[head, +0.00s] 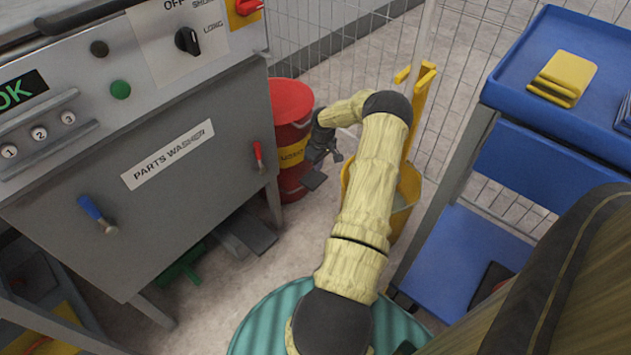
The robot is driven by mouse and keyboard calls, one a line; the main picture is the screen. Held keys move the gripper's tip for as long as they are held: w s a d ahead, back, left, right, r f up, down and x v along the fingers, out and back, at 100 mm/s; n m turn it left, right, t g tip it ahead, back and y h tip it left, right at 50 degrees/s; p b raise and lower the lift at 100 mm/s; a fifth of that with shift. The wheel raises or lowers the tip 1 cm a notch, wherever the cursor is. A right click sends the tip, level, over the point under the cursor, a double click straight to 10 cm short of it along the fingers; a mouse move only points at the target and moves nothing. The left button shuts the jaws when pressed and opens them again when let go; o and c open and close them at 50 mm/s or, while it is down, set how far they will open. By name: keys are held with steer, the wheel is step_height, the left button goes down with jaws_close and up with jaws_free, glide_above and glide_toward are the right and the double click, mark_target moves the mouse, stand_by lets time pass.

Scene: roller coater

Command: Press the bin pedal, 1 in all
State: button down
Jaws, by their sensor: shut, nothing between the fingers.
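The red bin (291,98) with a yellow label band stands on the floor behind the right end of the parts washer. A small dark flat plate (314,180), which looks like its pedal, sticks out low at the front right of the bin. My gripper (325,158) is shut and empty. It is at the end of my bent arm, beside the bin's right side and just above the plate in the picture. I cannot tell whether it touches the plate. The bin's left side is hidden by the washer.
The grey parts washer (190,140) fills the left, with a grey foot pedal (247,235) and a green one (182,266) beneath. A yellow mop bucket (405,200) stands behind my arm. A blue cart (545,150) is at right; wire fence (330,35) behind.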

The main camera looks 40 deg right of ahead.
mark_target(316, 179)
steer(key=shift+w+f+b, duration=0.15)
steer(key=shift+f+b, duration=0.95)
steer(key=shift+f, duration=0.15)
steer(key=shift+w+f+b, duration=0.1)
steer(key=shift+f+b, duration=0.95)
steer(key=shift+f, duration=0.2)
